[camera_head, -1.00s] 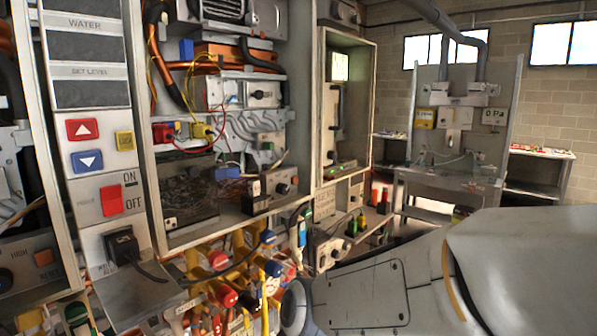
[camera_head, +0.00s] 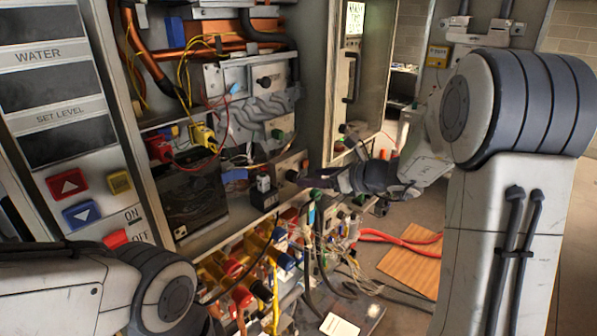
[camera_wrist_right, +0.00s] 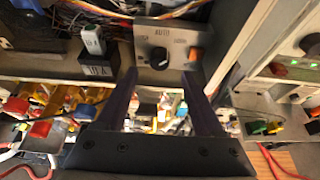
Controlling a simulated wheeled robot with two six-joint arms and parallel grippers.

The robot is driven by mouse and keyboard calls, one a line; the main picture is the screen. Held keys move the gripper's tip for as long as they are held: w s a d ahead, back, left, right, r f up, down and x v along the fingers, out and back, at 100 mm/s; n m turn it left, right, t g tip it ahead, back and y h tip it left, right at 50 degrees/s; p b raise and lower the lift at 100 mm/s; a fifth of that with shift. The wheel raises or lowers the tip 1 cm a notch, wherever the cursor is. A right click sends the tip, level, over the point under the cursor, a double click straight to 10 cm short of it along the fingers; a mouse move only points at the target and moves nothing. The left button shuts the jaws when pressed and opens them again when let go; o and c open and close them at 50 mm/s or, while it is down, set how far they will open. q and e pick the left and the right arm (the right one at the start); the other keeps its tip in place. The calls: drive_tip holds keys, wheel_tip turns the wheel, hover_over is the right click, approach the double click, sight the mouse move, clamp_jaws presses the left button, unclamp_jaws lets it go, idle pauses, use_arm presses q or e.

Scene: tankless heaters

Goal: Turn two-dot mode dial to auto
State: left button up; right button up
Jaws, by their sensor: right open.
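A black round dial (camera_wrist_right: 158,57) sits on a grey panel (camera_wrist_right: 150,37) marked AUTO, with an orange button (camera_wrist_right: 195,54) to its right in the right wrist view. In the head view the dial (camera_head: 292,175) shows small, just left of my right gripper (camera_head: 318,180). The jaws of my right gripper (camera_wrist_right: 159,73) are open and empty in the wrist view, one finger on each side below the dial. They appear short of it; contact cannot be made out. No two-dot mark is legible. My left arm is at the lower left, its gripper out of frame.
A small black block with a white top (camera_head: 264,192) stands left of the dial panel. Valves and coloured pipes (camera_head: 240,265) crowd the space below. Another black knob (camera_head: 264,82) is on a higher module. Red hoses (camera_head: 400,240) lie near the floor.

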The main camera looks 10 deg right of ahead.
sight(296, 177)
drive_tip(key=p+x, duration=0.1)
drive_tip(key=x, duration=0.4)
drive_tip(key=shift+w+a+f, duration=0.1)
drive_tip(key=shift+w+a, duration=0.1)
clamp_jaws()
